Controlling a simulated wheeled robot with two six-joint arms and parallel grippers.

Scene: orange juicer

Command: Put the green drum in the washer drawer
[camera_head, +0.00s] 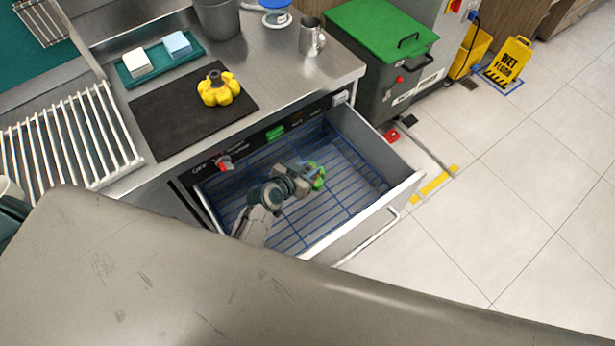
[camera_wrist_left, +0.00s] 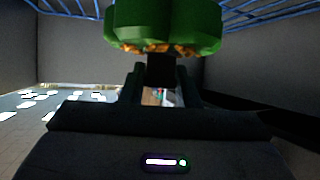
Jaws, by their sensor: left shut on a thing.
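The green drum (camera_head: 319,179) is inside the open washer drawer (camera_head: 408,186), near its middle. My left gripper (camera_head: 308,177) reaches down into the drawer and is shut on the drum. In the left wrist view the green, lobed drum (camera_wrist_left: 165,25) shows at the top, with orange-brown bits on its edge. Its dark stem (camera_wrist_left: 160,70) is between my left fingers (camera_wrist_left: 160,80). Whether the drum touches the drawer's blue wire rack (camera_head: 345,165) cannot be told. My right gripper is not in view.
A yellow lobed drum (camera_head: 220,90) with a dark knob sits on the black mat (camera_head: 180,125) on the counter. A metal mug (camera_head: 311,38) stands near the counter edge. A green-lidded bin (camera_head: 380,35) stands beyond the drawer. The drawer's right half is clear.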

